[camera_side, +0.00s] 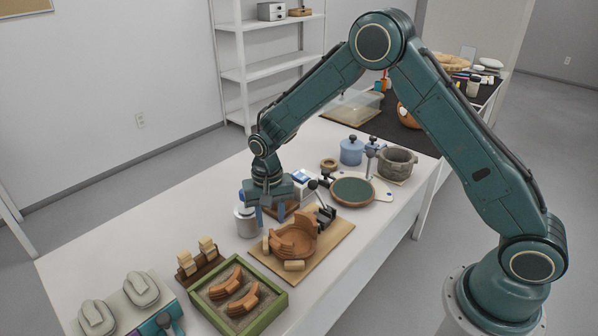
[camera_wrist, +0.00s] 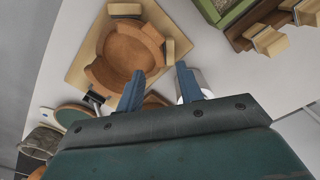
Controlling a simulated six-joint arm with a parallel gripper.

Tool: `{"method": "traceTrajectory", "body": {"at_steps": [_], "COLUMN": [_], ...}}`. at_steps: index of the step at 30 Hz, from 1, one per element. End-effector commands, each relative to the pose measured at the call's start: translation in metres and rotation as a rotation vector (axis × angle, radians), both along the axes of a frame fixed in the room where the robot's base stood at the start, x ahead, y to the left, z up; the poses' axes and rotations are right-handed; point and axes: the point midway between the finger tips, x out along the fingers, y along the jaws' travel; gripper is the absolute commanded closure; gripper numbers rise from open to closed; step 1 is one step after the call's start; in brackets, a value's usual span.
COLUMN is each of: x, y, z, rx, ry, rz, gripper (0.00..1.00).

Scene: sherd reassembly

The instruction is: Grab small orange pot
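A broken orange pot (camera_side: 292,238) with an open, stepped rim sits on a wooden board (camera_side: 335,240). It also shows in the wrist view (camera_wrist: 125,52), ahead of my fingers. A rounder orange pot (camera_side: 405,115) with a pale patch stands far back on the dark mat, partly behind my arm. I cannot tell which one the task names. My gripper (camera_side: 270,212) points down just behind the broken pot, beside a metal can (camera_side: 246,222). In the wrist view its two blue fingers (camera_wrist: 160,88) are apart. I see nothing held between them. A brown piece (camera_wrist: 155,101) lies partly hidden near the left finger.
A black-handled clamp (camera_side: 325,212) stands at the board's edge. A green tray (camera_side: 275,300) with curved sherds and a rack of wooden blocks (camera_side: 198,262) are at the front. A turntable (camera_side: 352,190), blue jar (camera_side: 351,152) and stone mortar (camera_side: 397,163) stand behind.

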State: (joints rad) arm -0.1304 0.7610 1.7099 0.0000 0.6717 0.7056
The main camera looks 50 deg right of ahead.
Motion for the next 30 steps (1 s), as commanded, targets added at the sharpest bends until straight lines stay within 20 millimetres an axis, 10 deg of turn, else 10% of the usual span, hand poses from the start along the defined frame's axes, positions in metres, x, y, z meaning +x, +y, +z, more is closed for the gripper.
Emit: {"method": "traceTrajectory", "body": {"at_steps": [30], "x": [-0.002], "y": [0.000], "z": [-0.057], "rx": [0.000], "ry": [-0.001], "rz": [0.000], "gripper": [0.64]}}
